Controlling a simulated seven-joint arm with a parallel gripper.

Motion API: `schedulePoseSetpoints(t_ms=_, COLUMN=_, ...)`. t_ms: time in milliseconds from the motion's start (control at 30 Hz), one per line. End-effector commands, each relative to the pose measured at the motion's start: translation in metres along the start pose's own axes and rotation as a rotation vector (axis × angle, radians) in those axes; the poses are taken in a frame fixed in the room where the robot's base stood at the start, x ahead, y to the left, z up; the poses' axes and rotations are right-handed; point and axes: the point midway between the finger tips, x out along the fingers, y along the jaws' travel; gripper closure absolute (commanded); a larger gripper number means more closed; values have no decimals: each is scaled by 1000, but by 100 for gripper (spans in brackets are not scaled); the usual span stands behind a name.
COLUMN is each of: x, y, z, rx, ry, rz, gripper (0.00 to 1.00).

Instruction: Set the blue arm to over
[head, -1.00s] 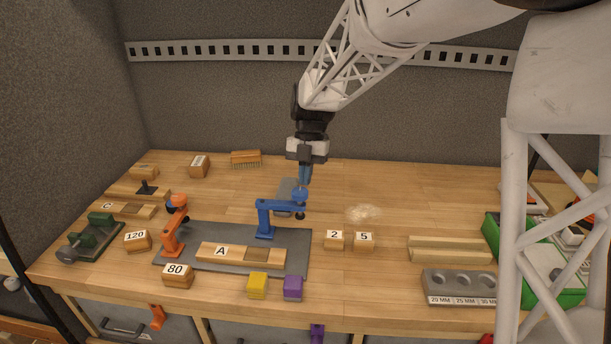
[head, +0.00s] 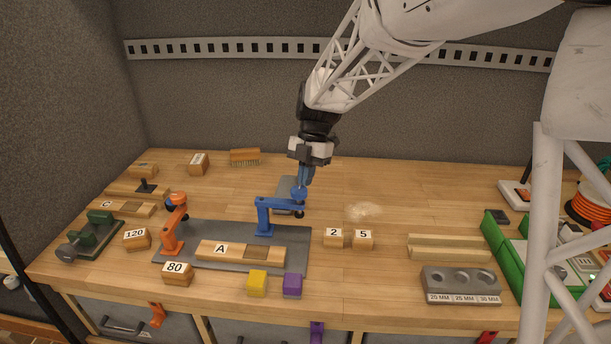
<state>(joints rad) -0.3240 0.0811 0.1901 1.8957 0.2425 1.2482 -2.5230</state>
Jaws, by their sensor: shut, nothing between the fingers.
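The blue arm (head: 265,214) is a small blue clamp-like post on the grey plate (head: 293,266), with its bar (head: 283,202) reaching out to the right and a dark tip hanging at its end. The bar points away from the board marked A (head: 219,251). My gripper (head: 301,186) is shut and points down at the bar's outer end, right by the blue knob there. I cannot tell whether the fingertips touch the knob. The orange arm (head: 173,228) stands at the plate's left edge with its bar raised.
Blocks marked 2 (head: 333,237) and 5 (head: 362,239) sit right of the plate. Yellow (head: 257,283) and purple (head: 292,286) blocks stand at its front edge. A grey holed block (head: 461,285) and green tray (head: 508,262) lie right.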

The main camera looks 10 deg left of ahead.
Motion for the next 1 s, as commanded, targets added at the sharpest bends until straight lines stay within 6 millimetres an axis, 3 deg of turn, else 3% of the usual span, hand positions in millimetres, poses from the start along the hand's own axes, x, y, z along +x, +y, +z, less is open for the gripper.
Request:
schedulePoseSetpoints(t_ms=700, x=11, y=-16, z=-28, rx=155, ry=1, rz=55, gripper=100)
schedulePoseSetpoints(t_ms=1000, x=19, y=-22, z=-50, rx=362, ry=1, rz=131, gripper=100)
